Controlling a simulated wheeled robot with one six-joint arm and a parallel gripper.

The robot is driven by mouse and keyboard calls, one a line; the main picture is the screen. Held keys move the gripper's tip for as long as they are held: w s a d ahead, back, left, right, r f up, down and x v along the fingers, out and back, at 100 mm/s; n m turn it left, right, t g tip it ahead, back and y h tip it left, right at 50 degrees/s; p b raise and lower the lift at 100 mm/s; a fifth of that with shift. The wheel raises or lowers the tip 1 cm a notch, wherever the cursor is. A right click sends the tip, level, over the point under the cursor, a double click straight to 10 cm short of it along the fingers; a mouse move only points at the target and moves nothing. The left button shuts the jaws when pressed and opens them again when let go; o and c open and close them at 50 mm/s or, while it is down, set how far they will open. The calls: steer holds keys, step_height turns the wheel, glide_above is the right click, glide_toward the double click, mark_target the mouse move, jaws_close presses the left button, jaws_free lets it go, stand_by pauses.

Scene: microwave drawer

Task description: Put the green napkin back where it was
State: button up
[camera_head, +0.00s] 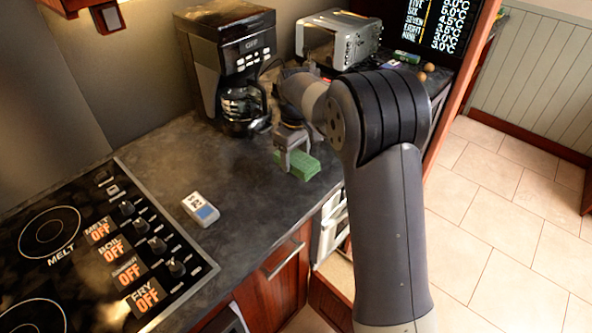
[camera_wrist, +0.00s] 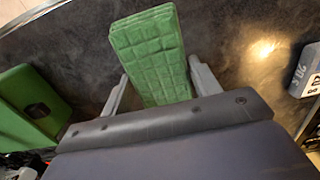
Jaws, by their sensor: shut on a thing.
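The green napkin (camera_head: 303,166) is a thick, folded, quilted block close above or on the dark counter; I cannot tell whether it touches. In the wrist view the napkin (camera_wrist: 150,45) lies between the two grey fingers of my gripper (camera_wrist: 160,75), which is shut on it. In the head view my gripper (camera_head: 292,157) points down at the counter in front of the coffee maker, and its fingers hide part of the napkin.
A green box-like thing (camera_wrist: 30,100) with a dark mark is at the left of the wrist view. The coffee maker (camera_head: 225,60) and toaster (camera_head: 337,38) stand behind. Counter between box and napkin is clear.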

mark_target(296, 178)
steer(key=shift+f+p, duration=0.3)
steer(key=shift+f, duration=2.15)
steer(key=shift+f, duration=0.15)
steer(key=o, duration=0.9)
step_height(296, 178, up, 12)
steer(key=shift+r+b, duration=0.15)
steer(key=shift+b, duration=0.3)
